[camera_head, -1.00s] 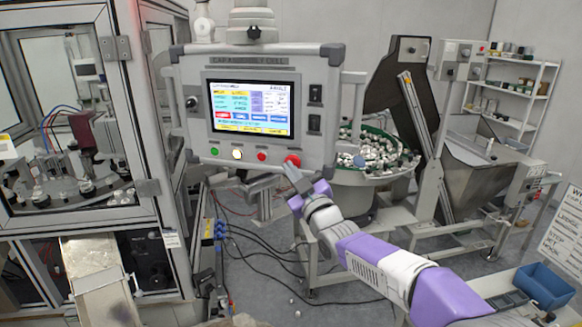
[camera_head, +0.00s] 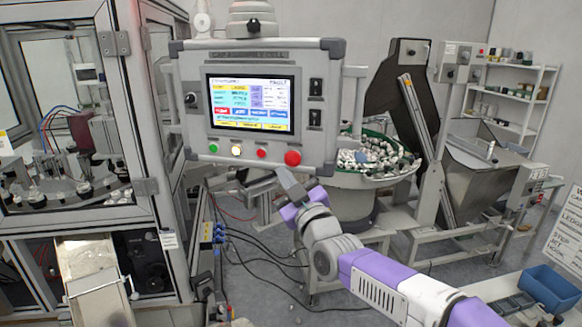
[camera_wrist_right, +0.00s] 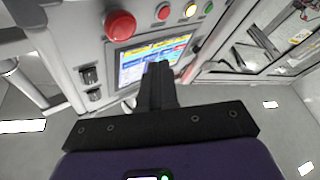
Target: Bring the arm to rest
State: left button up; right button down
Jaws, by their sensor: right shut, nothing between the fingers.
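My right arm reaches in from the lower right in the head view. Its gripper (camera_head: 289,181) is shut and empty, just below the control panel (camera_head: 330,95). The panel has a lit screen (camera_head: 251,103) and a row of buttons, with a large red button (camera_head: 292,158) at its lower right. The gripper tips sit below that red button, apart from it as far as I can tell. In the right wrist view the shut fingers (camera_wrist_right: 158,72) point toward the panel screen, with the red button (camera_wrist_right: 120,25) off to the upper left. My left gripper is not in view.
A bowl feeder (camera_head: 375,165) full of small parts stands behind the arm. A steel hopper (camera_head: 490,170) is to its right. A glazed machine enclosure (camera_head: 75,130) fills the left. A blue bin (camera_head: 546,287) lies at the lower right. Cables (camera_head: 255,245) run over the floor.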

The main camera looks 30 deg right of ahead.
jog(key=shift+s+a, duration=0.45)
jog(key=shift+s, duration=0.05)
jog(key=w+a+f+m+g, duration=0.1)
jog(key=a+f+g, duration=0.15)
jog(key=f, duration=1.05)
jog(key=w+a+f+m+g+y, duration=0.15)
jog(key=f+g, duration=0.25)
jog(key=f, duration=0.9)
jog(key=a+f+m+g, duration=0.1)
jog(key=a+f+g, duration=0.2)
jog(key=f, duration=1)
jog(key=s+a+f+m+g, duration=0.1)
jog(key=s+a+f+g, duration=0.15)
jog(key=s+f, duration=0.4)
jog(key=s+a+f+m+g, duration=0.1)
jog(key=s+f+g, duration=0.2)
jog(key=f, duration=0.7)
jog(key=s+a+f+m+g+y, duration=0.1)
jog(key=s+a+f+g, duration=0.1)
jog(key=s+f, duration=0.3)
jog(key=s+a+f+m+g+y, duration=0.1)
jog(key=s+f, duration=0.5)
jog(key=s, duration=0.8)
jog(key=a+m+g, duration=0.1)
jog(key=a+g, duration=0.1)
jog(key=g, duration=0.1)
jog(key=shift+f, duration=0.15)
jog(key=shift+w+a, duration=0.1)
